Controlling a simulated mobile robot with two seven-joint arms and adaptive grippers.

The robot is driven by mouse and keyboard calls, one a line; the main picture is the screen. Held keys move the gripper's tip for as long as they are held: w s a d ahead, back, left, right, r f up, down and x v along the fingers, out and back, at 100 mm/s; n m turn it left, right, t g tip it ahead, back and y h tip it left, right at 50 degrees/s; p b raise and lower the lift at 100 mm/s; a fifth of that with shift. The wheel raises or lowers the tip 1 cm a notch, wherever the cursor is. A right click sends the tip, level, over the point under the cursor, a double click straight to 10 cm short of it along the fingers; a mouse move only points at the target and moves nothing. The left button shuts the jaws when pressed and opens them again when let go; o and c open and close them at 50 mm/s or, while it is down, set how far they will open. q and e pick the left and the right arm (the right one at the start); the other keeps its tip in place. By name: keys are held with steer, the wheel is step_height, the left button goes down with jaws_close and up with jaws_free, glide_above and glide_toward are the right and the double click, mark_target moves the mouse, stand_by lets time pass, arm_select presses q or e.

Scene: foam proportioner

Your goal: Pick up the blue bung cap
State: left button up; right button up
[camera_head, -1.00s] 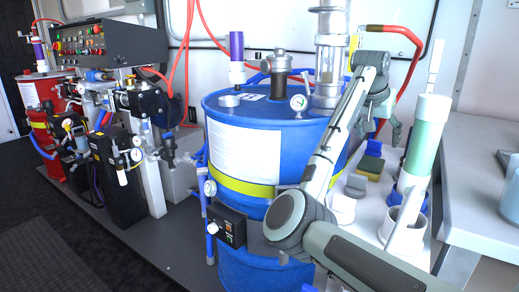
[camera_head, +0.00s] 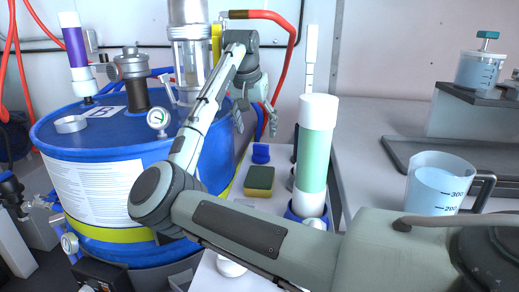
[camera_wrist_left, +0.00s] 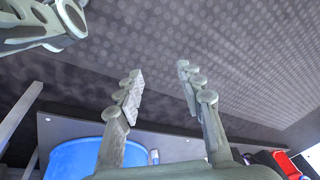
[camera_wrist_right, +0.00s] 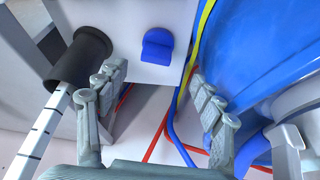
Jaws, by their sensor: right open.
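The blue bung cap (camera_head: 261,153) stands on the white bench top, just behind a yellow-green sponge (camera_head: 259,181). In the right wrist view the cap (camera_wrist_right: 157,48) shows near the white surface's edge, beyond and between the fingers. My right gripper (camera_head: 255,116) hangs open behind and above the cap, beside the blue drum. Its fingers show apart and empty in the right wrist view (camera_wrist_right: 155,85). My left gripper (camera_wrist_left: 158,82) is open and empty above dark floor in the left wrist view; it is not in the head view.
The blue drum (camera_head: 100,160) stands left of the cap, with a gauge (camera_head: 157,118) and fittings on top. A green-filled tube (camera_head: 314,160) stands upright to the right. A measuring jug (camera_head: 437,185) is on the grey table. Red, yellow and blue hoses run below my right fingers.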

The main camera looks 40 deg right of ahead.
mark_target(260, 145)
steer(key=shift+w+d+f, duration=0.1)
steer(key=shift+d, duration=0.05)
steer(key=shift+d+f, duration=0.1)
steer(key=shift+f, duration=0.25)
steer(key=x, duration=0.5)
steer(key=shift+s+d+f, duration=0.1)
steer(key=shift+s+f, duration=0.2)
steer(key=shift+s, duration=0.05)
steer(key=shift+w+d+f, duration=0.15)
steer(key=shift+d+f, duration=0.05)
steer(key=shift+f, duration=0.3)
arm_select(q)
steer(key=shift+s+a+f, duration=0.15)
steer(key=shift+s+f, duration=0.45)
steer(key=shift+f, duration=0.35)
arm_select(e)
steer(key=c, duration=1.3)
